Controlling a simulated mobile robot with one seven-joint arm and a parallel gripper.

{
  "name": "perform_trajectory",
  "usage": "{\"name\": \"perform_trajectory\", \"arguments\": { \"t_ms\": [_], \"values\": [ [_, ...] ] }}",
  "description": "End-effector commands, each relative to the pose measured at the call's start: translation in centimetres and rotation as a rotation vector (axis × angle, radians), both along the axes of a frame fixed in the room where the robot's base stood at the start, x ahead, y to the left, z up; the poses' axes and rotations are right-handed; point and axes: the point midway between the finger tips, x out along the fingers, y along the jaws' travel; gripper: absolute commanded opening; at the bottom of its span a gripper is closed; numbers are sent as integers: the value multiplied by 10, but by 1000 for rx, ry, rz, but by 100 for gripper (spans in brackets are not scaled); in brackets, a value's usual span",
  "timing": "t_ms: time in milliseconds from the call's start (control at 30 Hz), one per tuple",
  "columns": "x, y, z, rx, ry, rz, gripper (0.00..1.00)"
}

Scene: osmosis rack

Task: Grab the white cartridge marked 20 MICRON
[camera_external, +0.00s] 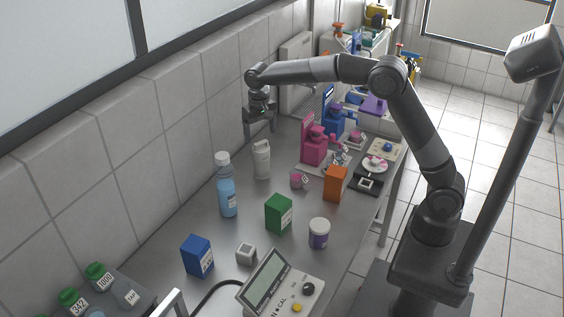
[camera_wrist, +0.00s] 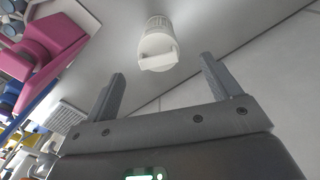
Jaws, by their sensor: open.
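The white cartridge (camera_external: 262,160) stands upright on the metal bench near the tiled wall, behind the blue-liquid bottle. It has a loop-like handle on top; its marking is too small to read. In the wrist view the cartridge (camera_wrist: 157,44) shows its top and handle, ahead of the fingers and roughly between their lines. My gripper (camera_external: 260,135) is above the cartridge and a little toward the wall, pointing down. Its two fingers (camera_wrist: 163,80) are spread apart with nothing between them. The cartridge is apart from the fingers in the wrist view.
A bottle of blue liquid (camera_external: 227,186) stands in front of the cartridge. A magenta device (camera_external: 315,146) is to its right. Green (camera_external: 279,213), orange (camera_external: 335,183) and blue (camera_external: 197,256) boxes stand on the bench. The tiled wall (camera_external: 185,95) is close behind.

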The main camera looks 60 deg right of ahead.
Motion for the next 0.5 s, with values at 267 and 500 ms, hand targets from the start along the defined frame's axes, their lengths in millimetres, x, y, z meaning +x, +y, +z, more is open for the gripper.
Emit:
{"name": "perform_trajectory", "arguments": {
  "t_ms": [267,500],
  "values": [
    [0,-1,-27,0,0,1,83],
    [2,-5,-62,0,1,1,83]
  ]
}}
